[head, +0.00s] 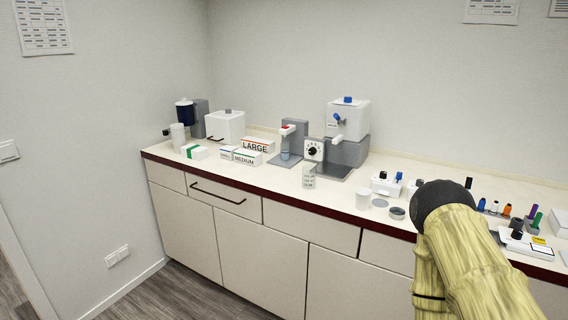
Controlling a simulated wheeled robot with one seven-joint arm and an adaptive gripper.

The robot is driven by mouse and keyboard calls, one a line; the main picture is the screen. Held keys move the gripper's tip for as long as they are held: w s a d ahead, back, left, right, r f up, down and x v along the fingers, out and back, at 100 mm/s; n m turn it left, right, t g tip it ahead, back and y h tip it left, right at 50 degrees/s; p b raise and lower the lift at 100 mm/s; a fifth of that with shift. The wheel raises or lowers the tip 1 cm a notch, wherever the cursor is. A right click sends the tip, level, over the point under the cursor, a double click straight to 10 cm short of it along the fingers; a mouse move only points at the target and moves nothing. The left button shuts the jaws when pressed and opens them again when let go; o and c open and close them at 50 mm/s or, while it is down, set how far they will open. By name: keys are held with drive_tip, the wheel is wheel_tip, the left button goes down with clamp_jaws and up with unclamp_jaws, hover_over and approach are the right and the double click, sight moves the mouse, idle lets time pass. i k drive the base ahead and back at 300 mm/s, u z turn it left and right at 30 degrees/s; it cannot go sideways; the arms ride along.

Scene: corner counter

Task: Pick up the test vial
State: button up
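I cannot tell for sure which item is the test vial. Several small vial-like pieces stand on the right part of the counter: a blue one (482,204), a white one (494,207) and an orange one (507,211). Farther right are a purple one (532,211) and a green one (537,221). My yellowish arm with its dark round joint rises at the lower right and covers part of the counter. My gripper is not in view, and no item is seen being held.
The corner counter (340,192) has a dark red front edge. A white machine (348,122), a grey dispenser (294,138), size-marked boxes (257,144) and a white box (225,126) stand at the back and left. White cups (362,199) and small racks (386,187) stand near the middle right.

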sight(285, 146)
drive_tip(key=z, duration=0.05)
drive_tip(key=k, duration=0.5)
drive_tip(key=u, duration=1.15)
drive_tip(key=i, duration=1.45)
drive_tip(key=z, duration=0.25)
